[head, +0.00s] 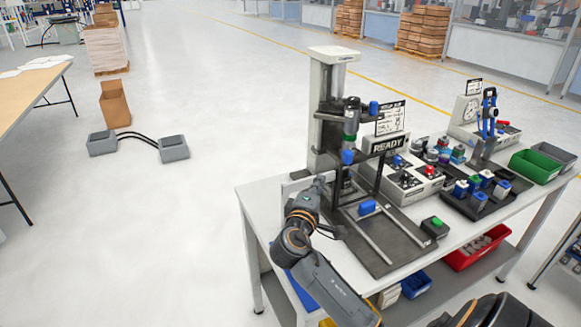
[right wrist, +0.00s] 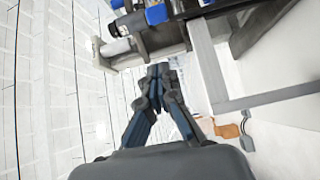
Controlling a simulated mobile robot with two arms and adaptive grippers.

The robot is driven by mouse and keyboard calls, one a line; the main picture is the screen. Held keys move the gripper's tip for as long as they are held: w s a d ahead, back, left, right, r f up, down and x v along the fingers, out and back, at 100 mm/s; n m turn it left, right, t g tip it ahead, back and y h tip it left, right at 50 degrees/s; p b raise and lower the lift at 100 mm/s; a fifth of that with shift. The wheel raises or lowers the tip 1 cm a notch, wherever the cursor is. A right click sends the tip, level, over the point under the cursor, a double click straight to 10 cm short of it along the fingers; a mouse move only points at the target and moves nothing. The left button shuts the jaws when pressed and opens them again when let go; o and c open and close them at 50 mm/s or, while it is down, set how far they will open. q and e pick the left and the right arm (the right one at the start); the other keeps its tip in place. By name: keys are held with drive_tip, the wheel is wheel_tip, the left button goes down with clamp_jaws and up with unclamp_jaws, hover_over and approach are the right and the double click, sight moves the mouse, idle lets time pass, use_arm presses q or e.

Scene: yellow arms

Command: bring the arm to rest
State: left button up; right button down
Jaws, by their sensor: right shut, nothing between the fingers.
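My right arm (head: 335,292), dark grey with orange rings, reaches up from the bottom of the head view over the left end of the workbench (head: 262,205). My right gripper (head: 320,186) is at its far end, small and dark, beside the foot of the tall grey press column (head: 326,110). In the right wrist view the fingers of the right gripper (right wrist: 158,70) meet at their tips. They are shut with nothing between them. My left gripper is not in view.
The bench carries the press with a READY sign (head: 387,145), a green-button box (head: 435,227), black trays of blue-capped parts and a green bin (head: 534,165). A red bin (head: 476,248) is on the lower shelf. Open floor lies left of the bench, with two grey boxes (head: 173,148) farther off.

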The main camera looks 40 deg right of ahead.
drive_tip(key=s+a+f+g+y, duration=0.1)
drive_tip(key=s+a+f+y, duration=0.1)
drive_tip(key=s+a+f, duration=0.1)
drive_tip(key=s+a+f+m+y, duration=0.1)
drive_tip(key=s+a+f+y, duration=0.2)
drive_tip(key=f, duration=0.5)
drive_tip(key=s+a+f+m+g+y, duration=0.1)
drive_tip(key=s+a+f+y, duration=0.2)
drive_tip(key=s+a+f, duration=0.2)
drive_tip(key=shift+s+a+f+g, duration=0.25)
drive_tip(key=shift+a+f, duration=0.2)
drive_tip(key=shift+a, duration=0.25)
drive_tip(key=s+a+f+m+g+y, duration=0.1)
drive_tip(key=s+a+f+g+y, duration=0.2)
drive_tip(key=s+a, duration=0.4)
drive_tip(key=s+a+f+m+g+y, duration=0.1)
drive_tip(key=s+a+f+y, duration=0.1)
drive_tip(key=s+a+y, duration=0.4)
wheel_tip(320, 180, down, 26)
drive_tip(key=s+a+h, duration=0.2)
drive_tip(key=s, duration=0.1)
drive_tip(key=s+d+f+g, duration=0.2)
drive_tip(key=s+d+f, duration=0.1)
drive_tip(key=s+f, duration=1.3)
drive_tip(key=shift+s+d, duration=0.2)
drive_tip(key=shift+s, duration=0.05)
